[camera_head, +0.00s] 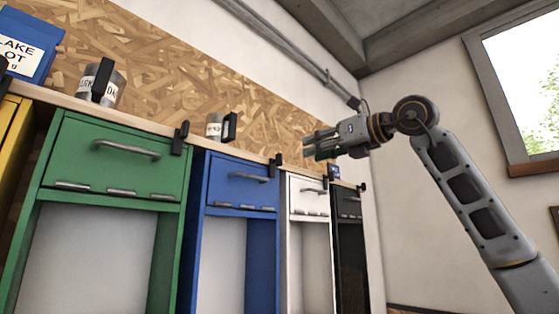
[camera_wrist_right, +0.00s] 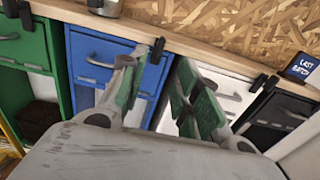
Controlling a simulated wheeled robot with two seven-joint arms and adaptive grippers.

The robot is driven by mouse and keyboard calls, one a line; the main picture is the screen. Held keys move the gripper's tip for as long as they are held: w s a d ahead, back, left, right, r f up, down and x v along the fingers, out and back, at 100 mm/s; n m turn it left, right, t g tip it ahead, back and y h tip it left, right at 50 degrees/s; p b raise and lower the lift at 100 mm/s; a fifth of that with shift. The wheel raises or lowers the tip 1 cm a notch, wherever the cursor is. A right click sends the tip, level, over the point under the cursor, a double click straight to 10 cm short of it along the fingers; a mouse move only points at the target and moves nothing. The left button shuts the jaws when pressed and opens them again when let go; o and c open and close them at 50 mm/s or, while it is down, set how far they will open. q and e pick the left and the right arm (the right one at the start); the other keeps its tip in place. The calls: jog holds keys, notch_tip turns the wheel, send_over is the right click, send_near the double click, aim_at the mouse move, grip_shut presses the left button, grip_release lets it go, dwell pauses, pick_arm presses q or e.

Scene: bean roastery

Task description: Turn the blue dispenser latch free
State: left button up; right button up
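The blue dispenser (camera_head: 238,186) stands between the green and white ones. Its black latch (camera_head: 275,165) sits upright at the top right corner, by the counter edge. In the right wrist view the blue dispenser (camera_wrist_right: 92,62) is at the left, with its latch (camera_wrist_right: 157,50) just beyond the left fingertip. My right gripper (camera_head: 310,146) is open and empty, to the right of the latch in the head view and apart from it. In the wrist view its green-padded fingers (camera_wrist_right: 160,85) are spread, partly covering the blue and white fronts. My left gripper is out of view.
The green dispenser (camera_head: 115,158), white dispenser (camera_head: 308,199) and black dispenser (camera_head: 347,203) have similar latches and handles. Labelled cans (camera_head: 104,88) (camera_head: 214,126) and a blue box (camera_head: 24,44) stand on the wooden counter. A small blue sign (camera_wrist_right: 303,67) stands farther right.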

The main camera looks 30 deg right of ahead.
aim_at(282, 159)
jog(key=shift+p+x, duration=2.2)
jog(key=shift+x, duration=4.55)
grip_shut()
